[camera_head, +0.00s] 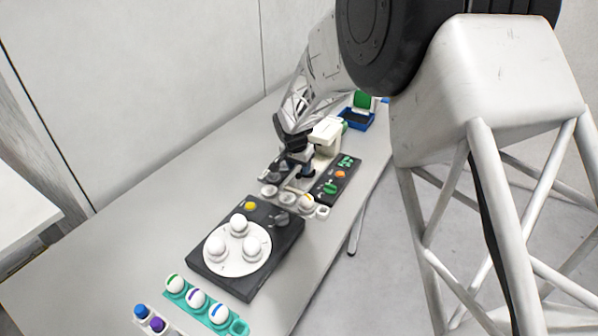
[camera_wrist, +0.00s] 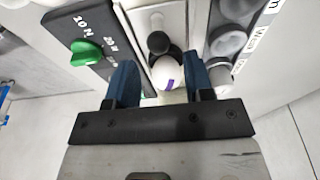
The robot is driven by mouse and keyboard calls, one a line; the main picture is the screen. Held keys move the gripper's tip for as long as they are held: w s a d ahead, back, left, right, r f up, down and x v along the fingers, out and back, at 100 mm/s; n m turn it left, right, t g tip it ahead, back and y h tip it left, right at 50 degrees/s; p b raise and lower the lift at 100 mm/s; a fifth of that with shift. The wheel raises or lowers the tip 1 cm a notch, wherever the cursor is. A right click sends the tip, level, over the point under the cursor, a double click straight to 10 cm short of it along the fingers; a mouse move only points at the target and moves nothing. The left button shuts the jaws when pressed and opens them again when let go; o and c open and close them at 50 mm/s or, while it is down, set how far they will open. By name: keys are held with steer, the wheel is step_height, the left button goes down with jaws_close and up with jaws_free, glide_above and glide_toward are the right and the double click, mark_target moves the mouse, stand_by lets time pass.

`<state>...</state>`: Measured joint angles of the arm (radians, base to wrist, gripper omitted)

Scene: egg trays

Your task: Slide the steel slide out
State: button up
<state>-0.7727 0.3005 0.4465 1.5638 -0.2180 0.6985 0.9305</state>
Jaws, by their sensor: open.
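My gripper (camera_wrist: 161,84) is open, with its two blue fingers apart, in the wrist view. A white egg (camera_wrist: 166,72) with a purple mark shows between the fingertips, with a visible gap on each side. A dark round plunger (camera_wrist: 158,42) stands just beyond the egg on a pale upright part. In the head view my gripper (camera_head: 296,170) is low beside a cream press-like device (camera_head: 326,135), which partly hides behind my arm. I cannot clearly make out the steel slide; the fingers and egg cover the area under the plunger.
A black panel with a green knob (camera_wrist: 88,52) lies left of the fingers in the wrist view; grey knobs (camera_wrist: 228,40) stand close on the right. In the head view, a round white plate (camera_head: 237,262) holds eggs and a teal tray (camera_head: 204,312) stands in front. The table's left side is clear.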

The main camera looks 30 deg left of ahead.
steer(key=shift+r, duration=0.85)
steer(key=shift+r, duration=0.1)
step_height(320, 180, up, 8)
stand_by(0.4)
steer(key=s+d+r, duration=0.3)
steer(key=d+r, duration=0.2)
steer(key=d, duration=0.7)
steer(key=s+d+r, duration=0.2)
steer(key=d+r, duration=0.3)
steer(key=d, duration=0.8)
steer(key=s+d+r, duration=0.3)
steer(key=d+r, duration=0.2)
steer(key=d, duration=0.7)
steer(key=s+d+r, duration=0.2)
steer(key=s+d, duration=1.1)
steer(key=d, duration=0.2)
steer(key=s+d+f, duration=0.1)
steer(key=s+d, duration=0.3)
steer(key=s, duration=0.3)
steer(key=s+d+f, duration=0.2)
steer(key=s+d, duration=0.2)
steer(key=s, duration=0.3)
steer(key=shift+s+d+f, duration=0.15)
steer(key=shift+s+d, duration=0.05)
steer(key=shift+s, duration=0.1)
